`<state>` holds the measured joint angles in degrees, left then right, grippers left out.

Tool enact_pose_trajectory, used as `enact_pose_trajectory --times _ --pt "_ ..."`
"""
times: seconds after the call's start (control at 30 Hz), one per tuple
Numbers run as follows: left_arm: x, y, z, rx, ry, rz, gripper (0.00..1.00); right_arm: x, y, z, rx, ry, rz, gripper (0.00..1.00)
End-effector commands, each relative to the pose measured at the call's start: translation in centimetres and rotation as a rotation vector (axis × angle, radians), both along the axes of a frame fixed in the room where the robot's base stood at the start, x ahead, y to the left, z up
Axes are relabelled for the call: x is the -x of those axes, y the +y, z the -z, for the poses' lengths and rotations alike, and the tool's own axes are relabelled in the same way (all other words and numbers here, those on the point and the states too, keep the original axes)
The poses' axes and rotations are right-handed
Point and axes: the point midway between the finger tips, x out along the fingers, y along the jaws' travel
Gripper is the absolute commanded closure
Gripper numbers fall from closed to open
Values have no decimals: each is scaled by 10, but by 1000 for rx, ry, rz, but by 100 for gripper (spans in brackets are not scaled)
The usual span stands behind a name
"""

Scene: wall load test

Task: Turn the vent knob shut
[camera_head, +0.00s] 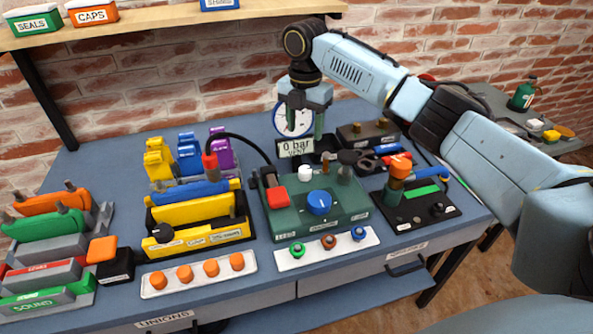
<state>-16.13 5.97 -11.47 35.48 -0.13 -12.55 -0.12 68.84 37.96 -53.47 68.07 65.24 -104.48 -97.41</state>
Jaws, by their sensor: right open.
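A dark green block (340,217) stands on the blue bench, with a large round blue knob (319,202) on top. A red knob (278,197), a white cap (305,173) and a dark knob (348,157) sit around it. I cannot tell for sure which one is the vent knob. A small sign (296,148) behind the block reads "0 bar" with a blurred word, perhaps "VENT", below. My right gripper (303,120) points down, open and empty, above the back of the block, in front of a round white gauge (287,118). My left gripper is not in view.
A black hose (240,138) arches from a red-tipped fitting to the block's left side. A yellow rack (195,212) stands left, a black fixture with an orange top (401,164) right.

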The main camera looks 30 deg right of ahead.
Motion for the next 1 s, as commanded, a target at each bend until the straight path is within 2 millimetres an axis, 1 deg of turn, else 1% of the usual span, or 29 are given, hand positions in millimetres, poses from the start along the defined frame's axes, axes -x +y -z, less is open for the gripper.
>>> enact_pose_trajectory --times 0.03,0.13,0.27,0.4,0.57,0.7,0.83,1.0 --pt "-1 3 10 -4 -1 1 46 -1 -3 4 -2 -3 -3 46" --pt "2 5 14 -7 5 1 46 -2 -6 5 -4 -5 -7 46" --pt "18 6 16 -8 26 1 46 -2 -7 12 -5 -4 -9 46" --pt "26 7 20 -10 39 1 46 -2 -7 35 -4 -2 -9 46" --pt "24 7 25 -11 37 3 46 -1 -6 71 -3 -2 -9 46" --pt "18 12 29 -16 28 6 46 -1 -6 99 -4 -3 -9 46" --pt "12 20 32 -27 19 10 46 -1 -6 119 -4 -3 -8 46" --pt "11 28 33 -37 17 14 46 -2 -6 133 -4 -5 -9 46"
